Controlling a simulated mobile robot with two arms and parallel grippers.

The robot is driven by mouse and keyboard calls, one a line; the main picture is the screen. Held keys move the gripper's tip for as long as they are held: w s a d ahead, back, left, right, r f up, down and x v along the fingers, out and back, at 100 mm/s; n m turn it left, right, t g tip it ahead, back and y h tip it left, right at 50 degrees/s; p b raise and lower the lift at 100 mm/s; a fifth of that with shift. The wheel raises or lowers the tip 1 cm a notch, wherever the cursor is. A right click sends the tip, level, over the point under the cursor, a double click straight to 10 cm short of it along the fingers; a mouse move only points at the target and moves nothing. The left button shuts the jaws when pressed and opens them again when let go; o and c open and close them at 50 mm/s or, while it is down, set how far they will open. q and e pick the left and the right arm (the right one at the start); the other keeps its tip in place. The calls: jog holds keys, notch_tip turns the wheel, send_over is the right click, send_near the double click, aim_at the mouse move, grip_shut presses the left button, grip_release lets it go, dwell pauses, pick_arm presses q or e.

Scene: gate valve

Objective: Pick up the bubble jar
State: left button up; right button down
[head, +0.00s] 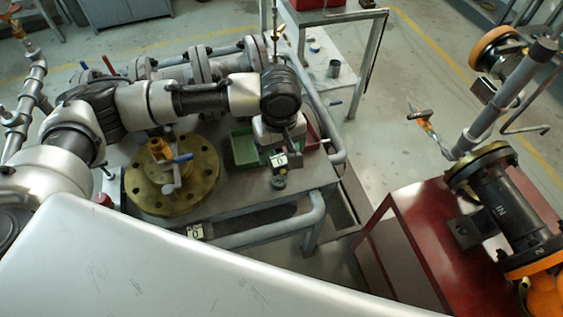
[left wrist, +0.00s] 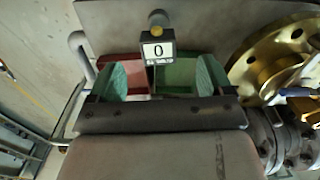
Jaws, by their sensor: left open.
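A small dark round piece (head: 279,181) stands near the front right of the grey bench, beside a white tag (head: 280,160) marked 0. In the left wrist view a short dark cylinder (left wrist: 158,19) shows just behind the tag (left wrist: 157,51). It may be the bubble jar, but I cannot tell for sure. My left gripper (head: 286,146) is over the bench by the tag, pointing down. In the left wrist view its fingers (left wrist: 161,80) are apart, with the trays below and no object seen held. My right gripper is not in view.
A green tray (head: 243,150) and a red tray (left wrist: 120,64) lie under my left gripper. A brass flange (head: 145,193) with a blue-handled valve is to the left. Pipes line the grey bench (head: 262,214). A red stand (head: 412,235) with a pipe assembly is at right.

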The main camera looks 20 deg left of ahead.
aim_at(279, 160)
pick_arm(q)
notch_tip(279, 160, down, 3)
jog(key=shift+r, duration=0.2)
jog(key=f, duration=0.2)
jog(key=w+f, duration=0.1)
jog(key=f, duration=0.1)
jog(key=shift+a+f+p, duration=0.2)
jog(key=shift+p, duration=0.15)
jog(key=shift+f, duration=0.4)
jog(key=shift+c, duration=1.3)
jog(key=c, duration=0.7)
jog(key=shift+c, duration=0.9)
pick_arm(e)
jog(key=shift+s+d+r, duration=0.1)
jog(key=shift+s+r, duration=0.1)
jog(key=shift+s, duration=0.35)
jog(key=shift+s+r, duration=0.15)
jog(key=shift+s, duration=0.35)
